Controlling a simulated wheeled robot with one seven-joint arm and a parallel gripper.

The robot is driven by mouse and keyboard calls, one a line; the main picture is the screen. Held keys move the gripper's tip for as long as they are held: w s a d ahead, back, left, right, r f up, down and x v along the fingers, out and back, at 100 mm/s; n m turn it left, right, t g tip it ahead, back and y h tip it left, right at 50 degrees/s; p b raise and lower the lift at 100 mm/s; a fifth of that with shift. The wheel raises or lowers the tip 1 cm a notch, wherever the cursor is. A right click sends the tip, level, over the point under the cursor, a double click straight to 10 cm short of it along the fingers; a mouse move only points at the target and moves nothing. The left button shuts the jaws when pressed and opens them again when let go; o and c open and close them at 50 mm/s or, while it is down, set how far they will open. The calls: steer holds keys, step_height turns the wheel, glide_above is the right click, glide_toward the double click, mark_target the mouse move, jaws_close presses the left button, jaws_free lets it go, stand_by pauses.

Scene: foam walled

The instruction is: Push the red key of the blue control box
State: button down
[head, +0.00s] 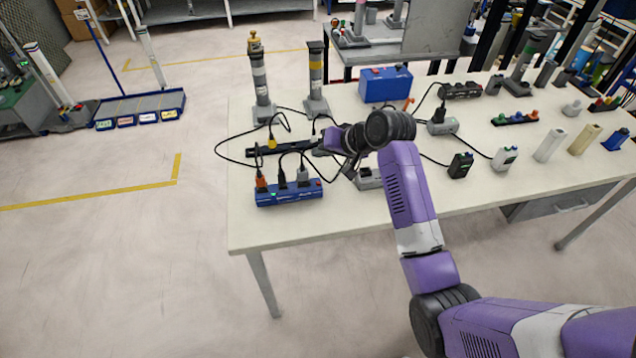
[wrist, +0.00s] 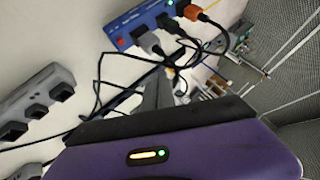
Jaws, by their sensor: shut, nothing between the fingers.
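A blue box (head: 385,86) stands at the back of the table, with small red and green spots on its top. A second blue box (head: 290,194), low and long, lies near the front left edge with several plugs in it and a red spot at its right end. This plugged box also shows at the top of the wrist view (wrist: 133,24). I cannot tell for sure which is the control box. My gripper (head: 322,150) is shut and empty, above the table just behind and right of the plugged box. Its fingers (wrist: 157,88) point toward that box in the wrist view.
Black cables loop over the table around the plugged box. Two grey posts (head: 261,88) (head: 316,80) stand behind it. A grey socket box (head: 369,178) lies partly hidden beside my arm. Several small items line the table's right side. The front left corner is clear.

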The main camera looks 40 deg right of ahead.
step_height(320, 180, down, 7)
steer(key=b, duration=0.6)
steer(key=shift+r+b, duration=0.2)
steer(key=shift+b, duration=0.2)
steer(key=shift+f, duration=1)
steer(key=shift+f, duration=0.15)
stand_by(0.5)
steer(key=shift+f, duration=0.25)
steer(key=shift+f+b, duration=0.35)
steer(key=shift+f, duration=0.2)
stand_by(0.9)
steer(key=shift+r, duration=0.15)
steer(key=shift+r+p, duration=0.8)
steer(key=shift+p, duration=0.2)
step_height(320, 180, up, 5)
steer(key=p, duration=0.5)
